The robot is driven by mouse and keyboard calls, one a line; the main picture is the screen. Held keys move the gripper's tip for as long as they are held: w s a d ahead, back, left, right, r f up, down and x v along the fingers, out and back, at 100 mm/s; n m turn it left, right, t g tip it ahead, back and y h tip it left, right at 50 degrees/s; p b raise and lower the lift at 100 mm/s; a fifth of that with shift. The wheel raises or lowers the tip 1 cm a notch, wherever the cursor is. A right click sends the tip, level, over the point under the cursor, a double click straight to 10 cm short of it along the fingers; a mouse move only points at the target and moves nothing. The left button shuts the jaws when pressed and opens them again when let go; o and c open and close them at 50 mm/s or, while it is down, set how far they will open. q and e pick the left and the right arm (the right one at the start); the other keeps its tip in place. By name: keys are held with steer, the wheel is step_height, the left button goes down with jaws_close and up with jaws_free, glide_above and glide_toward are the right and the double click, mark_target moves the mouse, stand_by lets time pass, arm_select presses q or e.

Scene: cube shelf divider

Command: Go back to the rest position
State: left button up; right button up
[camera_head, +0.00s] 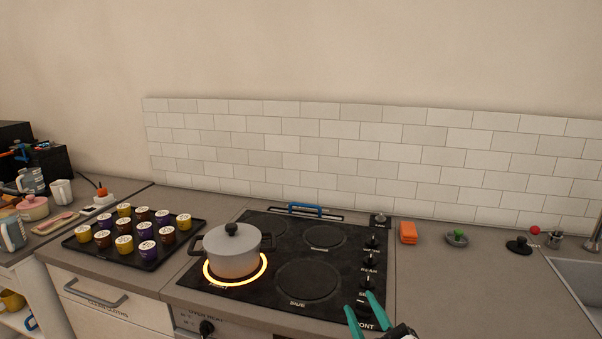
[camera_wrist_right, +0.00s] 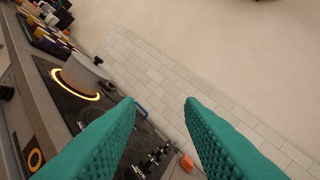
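My right gripper (camera_head: 364,312) is at the lower edge of the head view, over the front right of the cooktop near the knobs. Its two teal fingers are apart with nothing between them. In the right wrist view the same open fingers (camera_wrist_right: 160,112) show large, with the wall and cooktop beyond. My left gripper is not in either view.
A grey lidded pot (camera_head: 232,252) stands on a glowing front left burner of the black cooktop (camera_head: 350,298). A tray (camera_head: 150,264) of several colored pods is at left. An orange sponge (camera_head: 408,233) and a sink (camera_head: 578,275) are at right. The right counter is mostly clear.

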steer(key=s+d+f+m+g+h, duration=0.2)
steer(key=s+d+f+m+g, duration=0.15)
steer(key=f, duration=0.45)
steer(key=s+d+f+m+g+h, duration=0.3)
steer(key=s+d+f+g, duration=0.15)
steer(key=f, duration=0.35)
steer(key=s+d+f+m+g, duration=0.1)
steer(key=s+f+g, duration=0.35)
steer(key=s, duration=0.35)
steer(key=s+d+f+m+g, duration=0.1)
steer(key=s+f+m+g, duration=0.1)
steer(key=s+f+g, duration=0.5)
steer(key=s+f+t, duration=0.2)
steer(key=s+f, duration=0.1)
steer(key=f, duration=2.1)
steer(key=s+d+f+g, duration=0.1)
steer(key=s+d+f, duration=0.2)
steer(key=s+f, duration=1.3)
steer(key=shift+s+n, duration=0.25)
steer(key=shift+n, duration=0.1)
